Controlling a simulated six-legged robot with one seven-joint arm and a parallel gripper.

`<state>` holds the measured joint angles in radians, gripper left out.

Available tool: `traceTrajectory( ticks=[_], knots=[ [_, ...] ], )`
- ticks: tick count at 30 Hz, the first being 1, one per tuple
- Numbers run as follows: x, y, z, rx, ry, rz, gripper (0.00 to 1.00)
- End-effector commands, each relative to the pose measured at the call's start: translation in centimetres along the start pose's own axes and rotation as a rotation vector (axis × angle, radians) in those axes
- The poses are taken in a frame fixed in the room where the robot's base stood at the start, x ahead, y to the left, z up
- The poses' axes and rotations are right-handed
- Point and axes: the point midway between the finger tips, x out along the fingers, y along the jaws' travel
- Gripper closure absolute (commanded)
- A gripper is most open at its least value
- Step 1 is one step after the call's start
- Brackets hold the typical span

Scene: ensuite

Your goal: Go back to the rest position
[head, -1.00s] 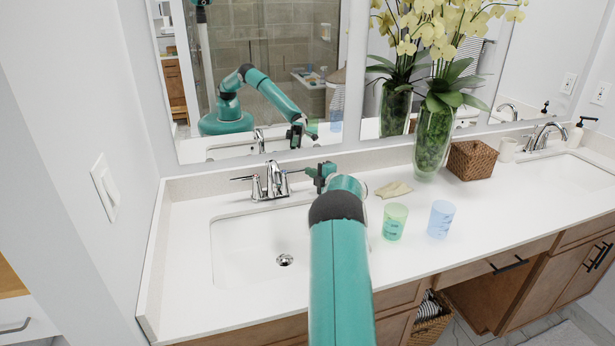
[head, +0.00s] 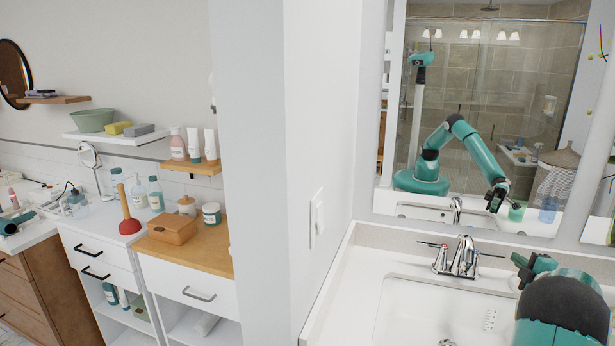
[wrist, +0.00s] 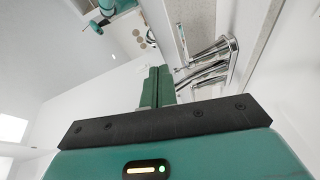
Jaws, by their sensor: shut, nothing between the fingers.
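My gripper (head: 532,266) is at the lower right of the head view, above the white counter to the right of the faucet. My own teal and black arm partly hides it there. In the wrist view its two green fingers (wrist: 157,86) are together and hold nothing. The chrome faucet (head: 463,258) stands behind the sink (head: 425,310). It also shows in the wrist view (wrist: 212,66), beside the fingers and apart from them. My arm also shows reflected in the mirror (head: 520,90).
A light switch (head: 317,218) is on the wall left of the sink. Beyond that wall, a white cabinet (head: 190,292) bears a wooden box (head: 172,229) and jars. A red plunger (head: 129,224) stands beside it. Shelves (head: 115,136) with bottles hang above.

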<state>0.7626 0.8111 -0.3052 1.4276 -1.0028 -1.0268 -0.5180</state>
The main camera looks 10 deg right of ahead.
Motion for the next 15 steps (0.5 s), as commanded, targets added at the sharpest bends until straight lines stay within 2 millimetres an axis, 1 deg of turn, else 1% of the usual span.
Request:
traceTrajectory(
  ticks=[1, 3, 5, 6, 11, 15],
  knots=[
    [0.4, 1.9, -1.5, 0.023, -0.024, 0.014, 1.00],
    [0.6, 4.0, -3.2, 0.068, -0.068, 0.026, 1.00],
    [0.6, 5.5, -4.6, 0.108, -0.105, 0.033, 1.00],
    [0.6, 6.5, -5.7, 0.137, -0.127, 0.038, 1.00],
    [-0.1, 9.6, -10.0, 0.260, -0.210, 0.045, 1.00],
    [-1.4, 11.4, -14.2, 0.377, -0.270, 0.037, 1.00]
  ],
)
